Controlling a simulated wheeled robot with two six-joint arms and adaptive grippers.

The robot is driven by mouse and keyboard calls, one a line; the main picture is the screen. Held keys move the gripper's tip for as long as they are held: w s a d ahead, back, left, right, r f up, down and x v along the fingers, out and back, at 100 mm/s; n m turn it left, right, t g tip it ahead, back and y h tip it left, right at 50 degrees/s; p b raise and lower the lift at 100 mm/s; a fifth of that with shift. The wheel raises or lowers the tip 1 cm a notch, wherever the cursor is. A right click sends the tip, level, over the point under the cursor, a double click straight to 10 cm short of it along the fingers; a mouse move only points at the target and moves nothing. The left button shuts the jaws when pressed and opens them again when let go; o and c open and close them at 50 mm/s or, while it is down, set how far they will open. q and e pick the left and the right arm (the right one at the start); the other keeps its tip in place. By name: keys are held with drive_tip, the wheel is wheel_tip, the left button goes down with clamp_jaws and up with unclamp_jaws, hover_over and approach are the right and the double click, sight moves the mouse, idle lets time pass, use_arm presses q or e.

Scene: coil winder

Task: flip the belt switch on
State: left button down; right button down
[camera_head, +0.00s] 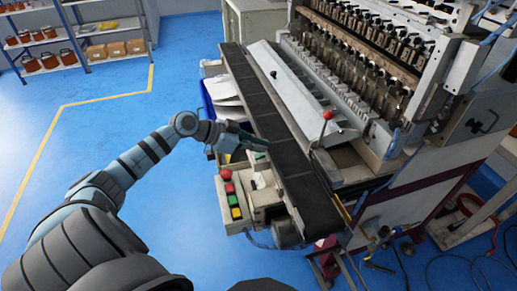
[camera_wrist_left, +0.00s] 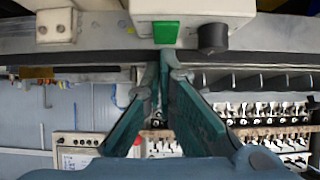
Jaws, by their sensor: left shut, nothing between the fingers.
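A green square switch (camera_wrist_left: 166,34) sits on a pale box (camera_wrist_left: 195,8) at the top of the left wrist view, next to a black knob (camera_wrist_left: 212,38). It looks like the belt switch; whether it is on or off I cannot tell. My left gripper (camera_wrist_left: 163,58) is shut and empty, its fingertips just below the green switch in that view; contact is not clear. In the head view my left gripper (camera_head: 264,142) reaches to the near edge of the dark conveyor belt (camera_head: 285,155). My right gripper is not in view.
A control box with a red knob (camera_head: 225,174) and red, green and yellow buttons (camera_head: 234,200) stands close to my left gripper. The coil winder (camera_head: 350,70) fills the right. A red-knobbed lever (camera_head: 327,116) rises beyond the belt. Blue floor (camera_head: 150,220) is open at left.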

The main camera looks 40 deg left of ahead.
use_arm(q)
drive_tip(key=shift+f, duration=0.2)
drive_tip(key=shift+w+d+f+g+y+p, duration=0.15)
drive_tip(key=shift+g+y+p, duration=0.15)
drive_tip(key=shift+g+p, duration=0.15)
drive_tip(key=shift+f, duration=0.15)
drive_tip(key=shift+s+a+f, duration=0.1)
drive_tip(key=shift+s+a, duration=0.2)
drive_tip(key=shift+s, duration=0.35)
drive_tip(key=shift+s+a, duration=0.15)
drive_tip(key=shift+a, duration=0.05)
